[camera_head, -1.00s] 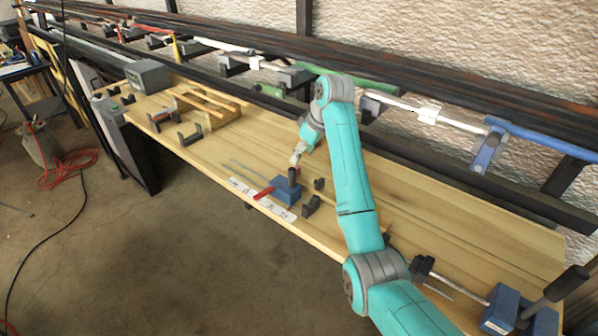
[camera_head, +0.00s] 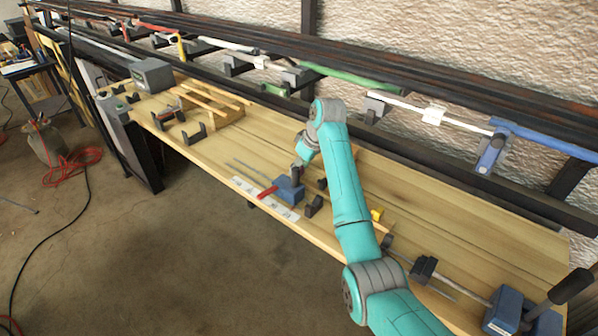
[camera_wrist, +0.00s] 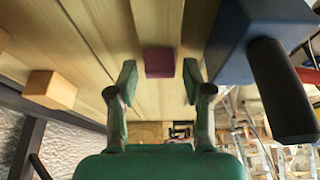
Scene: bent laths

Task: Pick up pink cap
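The pink cap (camera_wrist: 160,62) shows in the wrist view as a small dark magenta block on the wooden bench top. It sits between the two fingertips of my gripper (camera_wrist: 158,80), with a gap on each side. The fingers are open and nothing is held. In the head view my gripper (camera_head: 300,170) is low over the bench beside the blue clamp. The cap cannot be made out there.
A blue clamp (camera_head: 290,189) with a black handle and red lever stands close; its blue body (camera_wrist: 232,45) is just right of the fingers in the wrist view. An orange block (camera_wrist: 50,89) lies left.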

